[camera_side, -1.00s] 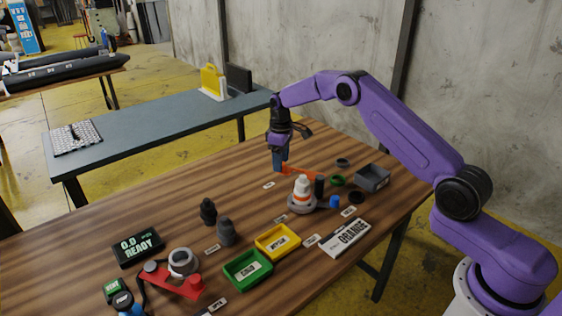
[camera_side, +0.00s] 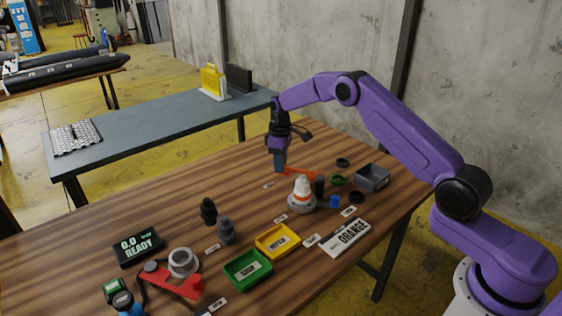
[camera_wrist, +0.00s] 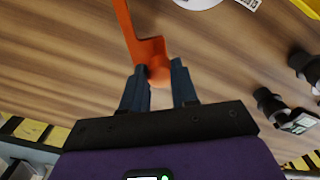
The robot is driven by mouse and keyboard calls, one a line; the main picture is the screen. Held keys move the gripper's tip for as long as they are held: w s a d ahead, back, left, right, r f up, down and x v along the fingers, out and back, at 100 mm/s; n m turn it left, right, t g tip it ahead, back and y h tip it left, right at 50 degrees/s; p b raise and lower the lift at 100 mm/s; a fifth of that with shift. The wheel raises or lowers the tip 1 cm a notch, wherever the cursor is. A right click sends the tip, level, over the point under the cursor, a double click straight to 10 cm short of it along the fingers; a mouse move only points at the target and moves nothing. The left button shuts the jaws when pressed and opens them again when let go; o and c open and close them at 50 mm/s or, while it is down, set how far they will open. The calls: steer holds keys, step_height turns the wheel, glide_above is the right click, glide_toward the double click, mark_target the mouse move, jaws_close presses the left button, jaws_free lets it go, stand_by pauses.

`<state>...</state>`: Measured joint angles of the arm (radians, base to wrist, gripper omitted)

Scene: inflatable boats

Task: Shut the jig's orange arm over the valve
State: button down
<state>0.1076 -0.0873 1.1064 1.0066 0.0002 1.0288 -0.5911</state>
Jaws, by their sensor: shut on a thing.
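The jig's orange arm (camera_side: 300,172) reaches from the jig's dark post (camera_side: 319,187) out to the left, swung away from the valve. The white valve with an orange band (camera_side: 302,188) stands upright on the grey round jig base (camera_side: 301,205), in front of the arm. My gripper (camera_side: 280,170) points down at the arm's free end. In the wrist view my gripper (camera_wrist: 160,75) has its blue fingers on either side of the orange arm's end (camera_wrist: 153,52), shut on it. The pale jig base shows only partly at the top edge of the wrist view (camera_wrist: 198,3).
Right of the jig are a grey bin (camera_side: 372,178), a green ring (camera_side: 338,181) and a blue cap (camera_side: 334,201). The ORANGE sign (camera_side: 345,237), yellow tray (camera_side: 278,241) and green tray (camera_side: 247,269) lie in front. Dark fittings (camera_side: 227,231) stand to the left.

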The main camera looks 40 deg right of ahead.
steer(key=shift+s+a+n, duration=0.35)
steer(key=shift+a+n, duration=0.15)
steer(key=shift+a, duration=0.05)
steer(key=s+a+n, duration=0.5)
steer(key=s+n, duration=0.5)
steer(key=shift+n, duration=0.3)
steer(key=shift+s, duration=0.2)
steer(key=c, duration=0.8)
jaws_free()
steer(key=shift+c, duration=0.2)
